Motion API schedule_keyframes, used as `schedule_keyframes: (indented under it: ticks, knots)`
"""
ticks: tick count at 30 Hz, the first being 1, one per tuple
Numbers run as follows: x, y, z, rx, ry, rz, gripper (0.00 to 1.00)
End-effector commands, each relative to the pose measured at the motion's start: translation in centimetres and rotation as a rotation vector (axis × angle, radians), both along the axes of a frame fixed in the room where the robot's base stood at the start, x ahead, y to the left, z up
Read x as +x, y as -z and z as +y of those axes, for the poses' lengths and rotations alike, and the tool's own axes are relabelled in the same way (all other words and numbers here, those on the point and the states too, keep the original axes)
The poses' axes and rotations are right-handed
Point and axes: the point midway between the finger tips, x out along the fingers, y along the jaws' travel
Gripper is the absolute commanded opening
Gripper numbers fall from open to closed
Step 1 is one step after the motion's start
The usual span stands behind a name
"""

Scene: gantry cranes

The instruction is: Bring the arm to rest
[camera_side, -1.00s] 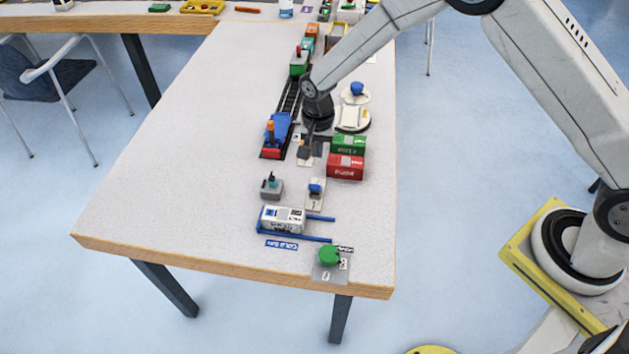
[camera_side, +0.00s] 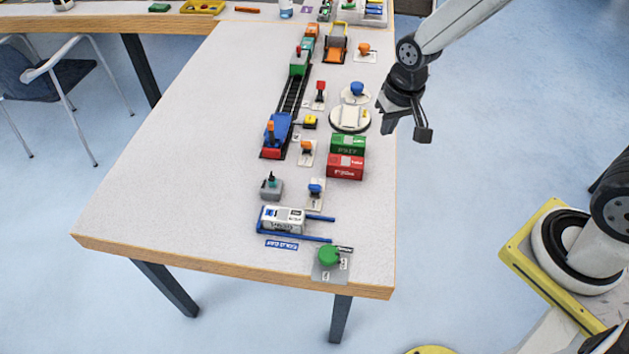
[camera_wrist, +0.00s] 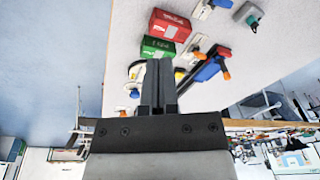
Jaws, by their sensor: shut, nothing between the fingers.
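My gripper (camera_side: 405,122) hangs in the air just off the right edge of the table, to the right of the round white turntable. It holds nothing. In the wrist view my gripper (camera_wrist: 158,90) shows its two fingers together, pointing toward the table top. The table (camera_side: 185,150) carries the toy crane and train pieces. A green container (camera_side: 348,144) and a red container (camera_side: 345,167) stand side by side near the right edge. They also show in the wrist view, the red container (camera_wrist: 169,25) beyond the green container (camera_wrist: 157,47).
A blue train engine (camera_side: 278,130) stands on the black track (camera_side: 291,95). The round white turntable (camera_side: 350,118) lies near the table's right edge. A white container (camera_side: 284,219) sits between blue rails at the front. A green knob (camera_side: 329,256) is at the front corner. The table's left half is clear.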

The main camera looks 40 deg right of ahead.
Motion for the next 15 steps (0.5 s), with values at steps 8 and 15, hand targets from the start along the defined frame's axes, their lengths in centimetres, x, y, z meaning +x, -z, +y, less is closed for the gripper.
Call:
schedule_keyframes:
  ticks: [8,15]
  knots:
    - [-5.8,-1.8,-2.1,-0.037,-0.169,-0.055,0.0]
    - [-8.8,-2.2,-2.9,-0.061,-0.257,-0.079,0.0]
